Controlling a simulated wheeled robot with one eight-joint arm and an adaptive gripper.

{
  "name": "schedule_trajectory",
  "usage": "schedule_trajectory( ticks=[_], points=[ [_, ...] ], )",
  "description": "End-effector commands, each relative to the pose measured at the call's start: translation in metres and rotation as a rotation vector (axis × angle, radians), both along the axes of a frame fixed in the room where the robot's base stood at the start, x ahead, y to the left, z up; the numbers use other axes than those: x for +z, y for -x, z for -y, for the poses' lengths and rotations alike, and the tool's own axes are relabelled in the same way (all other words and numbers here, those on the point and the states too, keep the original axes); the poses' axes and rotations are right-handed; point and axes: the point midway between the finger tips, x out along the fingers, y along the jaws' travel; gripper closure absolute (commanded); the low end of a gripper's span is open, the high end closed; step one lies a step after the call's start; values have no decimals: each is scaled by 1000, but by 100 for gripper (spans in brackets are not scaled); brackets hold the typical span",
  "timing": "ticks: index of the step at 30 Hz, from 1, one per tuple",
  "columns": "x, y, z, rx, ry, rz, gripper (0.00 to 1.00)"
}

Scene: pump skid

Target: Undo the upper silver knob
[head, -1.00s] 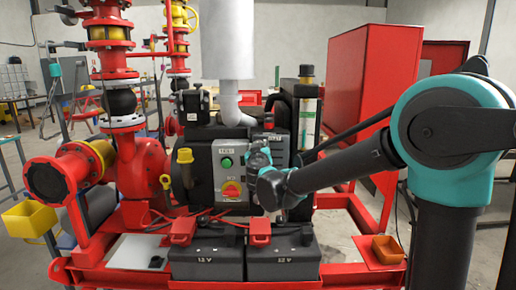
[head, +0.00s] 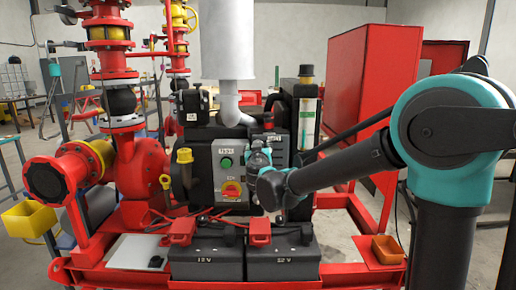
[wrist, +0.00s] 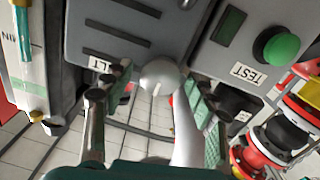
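The upper silver knob (wrist: 160,77) is round with a pale line on its face. It sits on a grey panel (wrist: 120,38) in the wrist view, which shows the panel upside down. My gripper (wrist: 158,82) is open, with one finger on each side of the knob. A gap shows on the left; whether the right finger touches the knob I cannot tell. A second silver part (wrist: 187,3) is cut off at the top edge. In the head view my gripper (head: 258,158) is in front of the panel and hides the knob.
A green button (wrist: 281,48) and a TEST label (wrist: 247,74) are on the neighbouring box, close to my right finger. In the head view, two batteries (head: 206,262) stand below. A red cabinet (head: 345,80) stands behind my arm. Red pipework (head: 140,165) is at left.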

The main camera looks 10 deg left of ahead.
Motion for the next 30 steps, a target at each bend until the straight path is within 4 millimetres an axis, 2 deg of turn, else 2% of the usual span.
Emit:
schedule_trajectory(
  ticks=[8,11,14,24,30],
  points=[
    [0,1,0,1,1,0,41],
    [0,7,1,2,1,1,41],
    [1,21,4,3,1,1,41],
    [0,87,20,4,1,1,41],
    [0,110,26,2,1,0,41]
  ],
)
